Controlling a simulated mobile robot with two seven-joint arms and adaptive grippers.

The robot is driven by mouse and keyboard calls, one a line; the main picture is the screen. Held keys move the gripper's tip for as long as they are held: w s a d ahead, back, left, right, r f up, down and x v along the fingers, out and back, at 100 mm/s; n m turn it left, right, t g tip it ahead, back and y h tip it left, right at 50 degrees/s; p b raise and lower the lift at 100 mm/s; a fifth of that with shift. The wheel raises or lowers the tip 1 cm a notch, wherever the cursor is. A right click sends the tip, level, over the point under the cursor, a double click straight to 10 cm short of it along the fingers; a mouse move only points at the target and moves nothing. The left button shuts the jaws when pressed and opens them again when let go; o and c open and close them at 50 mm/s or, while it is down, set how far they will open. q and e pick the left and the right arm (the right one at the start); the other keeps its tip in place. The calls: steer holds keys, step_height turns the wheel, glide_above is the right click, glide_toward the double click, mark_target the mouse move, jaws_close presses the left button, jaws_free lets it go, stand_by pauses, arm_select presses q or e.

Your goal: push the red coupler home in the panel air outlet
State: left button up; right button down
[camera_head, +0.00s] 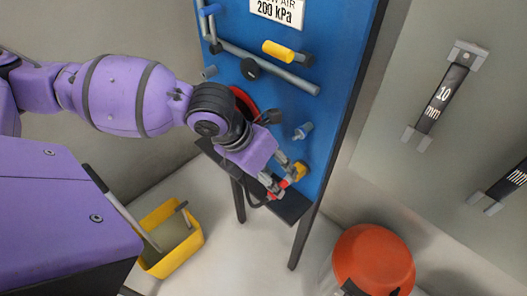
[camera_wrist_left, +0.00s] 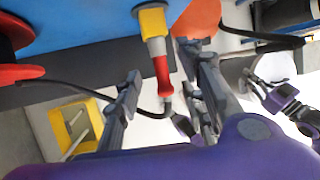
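The red coupler (camera_wrist_left: 163,76) lines up with the yellow air outlet (camera_wrist_left: 153,22) on the blue panel in the left wrist view. A pale metal part shows between the red sleeve and the yellow block; I cannot tell how deep it sits. A black hose leaves the coupler's other end. In the head view the red coupler (camera_head: 285,184) and yellow outlet (camera_head: 300,170) are at the panel's lower edge. My left gripper (camera_wrist_left: 163,62) has its fingers apart on both sides of the coupler, with gaps showing. Purple and grey parts at the wrist view's right may be my right gripper (camera_wrist_left: 284,98).
The blue panel (camera_head: 285,120) carries a yellow-handled valve (camera_head: 278,51), pipes and a grey fitting (camera_head: 303,130). A dark shelf (camera_head: 290,208) runs below it. A yellow tub (camera_head: 160,265) with tools stands at the left, an orange-red rounded object (camera_head: 373,258) at the right.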

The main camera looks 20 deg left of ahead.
mark_target(282, 183)
arm_select(q)
steer(key=shift+x, duration=1.8)
steer(key=shift+r, duration=0.1)
jaws_close()
